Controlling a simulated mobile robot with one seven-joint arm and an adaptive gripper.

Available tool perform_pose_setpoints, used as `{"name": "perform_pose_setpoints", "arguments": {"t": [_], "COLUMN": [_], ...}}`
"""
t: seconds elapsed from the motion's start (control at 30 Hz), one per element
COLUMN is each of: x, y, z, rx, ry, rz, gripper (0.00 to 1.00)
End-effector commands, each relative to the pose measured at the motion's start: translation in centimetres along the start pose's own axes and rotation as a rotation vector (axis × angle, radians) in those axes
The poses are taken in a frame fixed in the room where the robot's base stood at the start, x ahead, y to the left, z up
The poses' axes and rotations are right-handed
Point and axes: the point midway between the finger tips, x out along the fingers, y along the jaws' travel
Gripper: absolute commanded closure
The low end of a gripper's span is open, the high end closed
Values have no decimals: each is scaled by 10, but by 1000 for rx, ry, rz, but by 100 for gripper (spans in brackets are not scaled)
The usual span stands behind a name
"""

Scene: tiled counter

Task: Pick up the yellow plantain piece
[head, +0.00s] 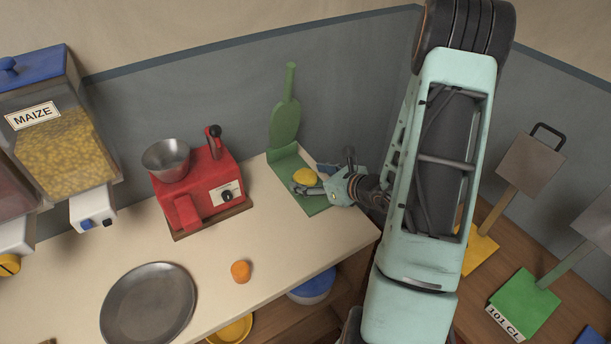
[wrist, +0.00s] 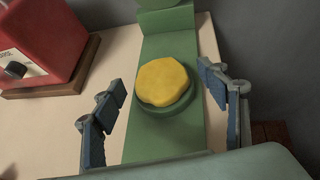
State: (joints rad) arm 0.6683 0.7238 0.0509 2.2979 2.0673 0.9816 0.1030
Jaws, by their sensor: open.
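The yellow plantain piece (wrist: 163,82) sits on a round green pad of the green press (wrist: 160,137) in the wrist view. It also shows in the head view as a small yellow disc (head: 305,176) on the press (head: 318,205). My gripper (wrist: 160,110) is open, with one blue-padded finger on each side of the piece and visible gaps between. The fingers do not appear to touch it. In the head view my gripper (head: 318,190) reaches in from the right, and part of the press is hidden behind it.
A red machine (head: 203,188) with a metal bowl stands left of the press. A grey metal plate (head: 148,305) and an orange piece (head: 241,271) lie on the counter. The press's green paddle handle (head: 286,115) stands raised near the wall. The counter between is clear.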

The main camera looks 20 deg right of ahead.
Motion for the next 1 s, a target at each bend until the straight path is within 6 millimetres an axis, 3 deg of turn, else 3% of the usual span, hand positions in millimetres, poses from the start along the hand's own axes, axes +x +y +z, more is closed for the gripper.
{"name": "perform_pose_setpoints", "arguments": {"t": [0.13,0.6,1.0], "x": [0,-1,-4], "y": [0,0,-3], "z": [0,0,6], "rx": [0,-1,-3], "ry": [0,0,0], "rz": [0,0,1], "gripper": [32,81,82]}}
